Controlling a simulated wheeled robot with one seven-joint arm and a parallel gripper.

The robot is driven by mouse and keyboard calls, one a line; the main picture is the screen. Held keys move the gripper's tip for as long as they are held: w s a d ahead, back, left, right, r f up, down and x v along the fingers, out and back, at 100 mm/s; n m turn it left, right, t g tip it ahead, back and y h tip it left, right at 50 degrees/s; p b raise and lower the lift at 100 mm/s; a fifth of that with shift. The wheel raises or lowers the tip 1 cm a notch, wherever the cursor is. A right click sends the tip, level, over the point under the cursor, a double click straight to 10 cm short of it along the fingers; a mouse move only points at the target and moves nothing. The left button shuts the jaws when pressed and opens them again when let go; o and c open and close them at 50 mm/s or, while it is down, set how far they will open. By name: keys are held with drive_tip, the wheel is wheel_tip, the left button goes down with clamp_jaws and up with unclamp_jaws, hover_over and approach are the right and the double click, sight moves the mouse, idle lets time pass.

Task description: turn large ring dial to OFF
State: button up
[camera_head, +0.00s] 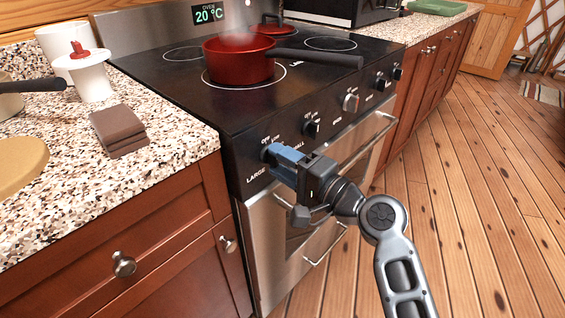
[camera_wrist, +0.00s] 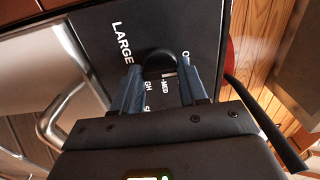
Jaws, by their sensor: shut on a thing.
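The large ring dial (camera_wrist: 158,66) is a dark round knob at the left end of the stove's sloped control panel. The word LARGE is printed beside it, with smaller setting marks around it. My gripper (camera_head: 272,155) has blue fingers and reaches the dial from the front. In the wrist view my gripper (camera_wrist: 160,88) has one finger on each side of the dial, shut on it. In the head view the fingers hide most of the dial. The dial's exact setting cannot be read.
A red pot (camera_head: 238,62) with a dark handle stands on the cooktop and steams. The oven door handle (camera_head: 372,140) runs below the panel. A granite counter (camera_head: 180,140) adjoins on the left.

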drive_tip(key=o, duration=1.1)
drive_tip(key=shift+c, duration=0.2)
drive_tip(key=v, duration=0.8)
drive_tip(key=shift+f, duration=0.15)
drive_tip(key=s+d+f+t+h+p, duration=0.1)
drive_tip(key=s+d+f+h+p, duration=0.35)
drive_tip(key=s, duration=0.65)
drive_tip(key=s+d+f+t+h+p, duration=0.1)
drive_tip(key=s+d+f+t+h, duration=0.1)
drive_tip(key=s+d+f+h, duration=0.5)
drive_tip(key=s+d+r+n+h+p, duration=0.1)
drive_tip(key=s+d+r+n+p, duration=0.1)
drive_tip(key=s+r, duration=0.7)
drive_tip(key=s+d+r+n+h+p, duration=0.1)
drive_tip(key=s+d+r+n+p, duration=0.1)
drive_tip(key=s+d+r+n, duration=0.3)
drive_tip(key=s+r, duration=0.4)
drive_tip(key=s, duration=0.5)
drive_tip(key=shift+d+t+h, duration=0.2)
drive_tip(key=shift+t+h, duration=0.15)
drive_tip(key=shift+t, duration=0.05)
